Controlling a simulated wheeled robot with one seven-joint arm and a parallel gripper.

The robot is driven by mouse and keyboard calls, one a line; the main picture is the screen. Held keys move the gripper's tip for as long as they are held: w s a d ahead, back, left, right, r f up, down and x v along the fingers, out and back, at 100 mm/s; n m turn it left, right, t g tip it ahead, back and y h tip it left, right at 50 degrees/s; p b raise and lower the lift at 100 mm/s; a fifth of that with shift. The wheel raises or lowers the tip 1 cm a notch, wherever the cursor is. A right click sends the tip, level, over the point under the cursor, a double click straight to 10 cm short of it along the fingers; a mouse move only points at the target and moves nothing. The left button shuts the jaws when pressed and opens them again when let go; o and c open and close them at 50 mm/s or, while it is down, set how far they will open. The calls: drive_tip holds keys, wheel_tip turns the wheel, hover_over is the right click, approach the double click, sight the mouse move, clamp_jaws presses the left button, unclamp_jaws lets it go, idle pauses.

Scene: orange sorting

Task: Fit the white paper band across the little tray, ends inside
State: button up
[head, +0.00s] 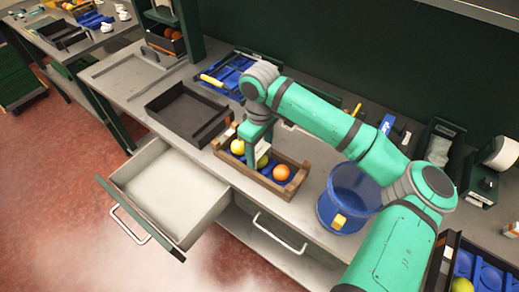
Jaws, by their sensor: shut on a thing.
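The little tray (268,186) is a wooden crate on the bench with a blue insert. In it lie a yellow fruit (237,147), a yellow-green fruit (263,161) and an orange (281,172). My gripper (251,163) points down into the tray between the yellow and yellow-green fruits. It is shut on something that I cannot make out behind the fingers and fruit. A small white patch shows at the tray's back left end; I cannot tell whether it is the paper band or a label. No white band is clearly visible across the tray.
A dark empty tray (215,130) lies left of the crate. A drawer (188,236) stands open below the bench front. A blue transparent bin (330,218) stands to the right, close to my arm. Blue trays and a yellow-handled tool (211,80) lie behind.

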drive_tip(key=shift+f, duration=0.1)
drive_tip(key=o, duration=1.5)
drive_tip(key=shift+r, duration=4)
